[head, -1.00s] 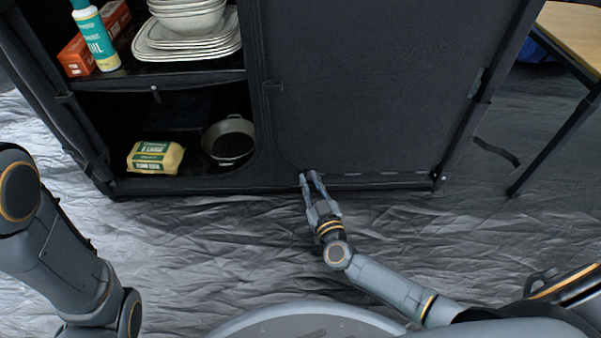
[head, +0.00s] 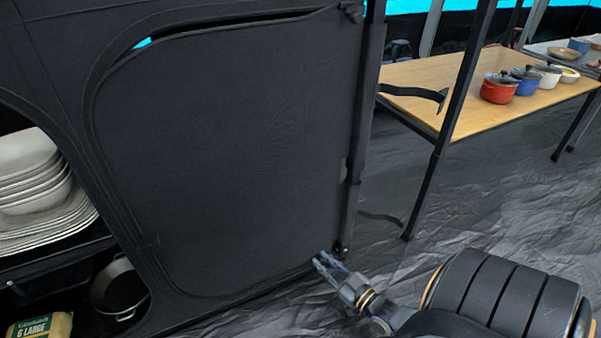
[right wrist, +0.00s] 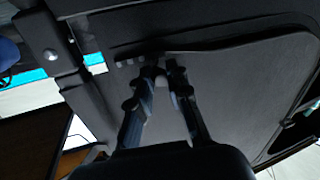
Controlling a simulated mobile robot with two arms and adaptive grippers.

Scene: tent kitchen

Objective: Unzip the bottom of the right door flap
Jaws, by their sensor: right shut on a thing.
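The right door flap (head: 230,160) is a black fabric panel with rounded corners on the dark cabinet. Its top edge shows a slit with cyan behind it. My right gripper (head: 322,260) is at the flap's bottom right corner, beside the cabinet's right post. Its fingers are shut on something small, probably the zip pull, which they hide. In the right wrist view the fingertips (right wrist: 165,68) come together at the flap's edge (right wrist: 230,47), which looks wavy and slightly apart from the frame. My left gripper is out of view.
A wooden table (head: 430,85) with several pots (head: 499,88) stands to the right. The floor between is clear.

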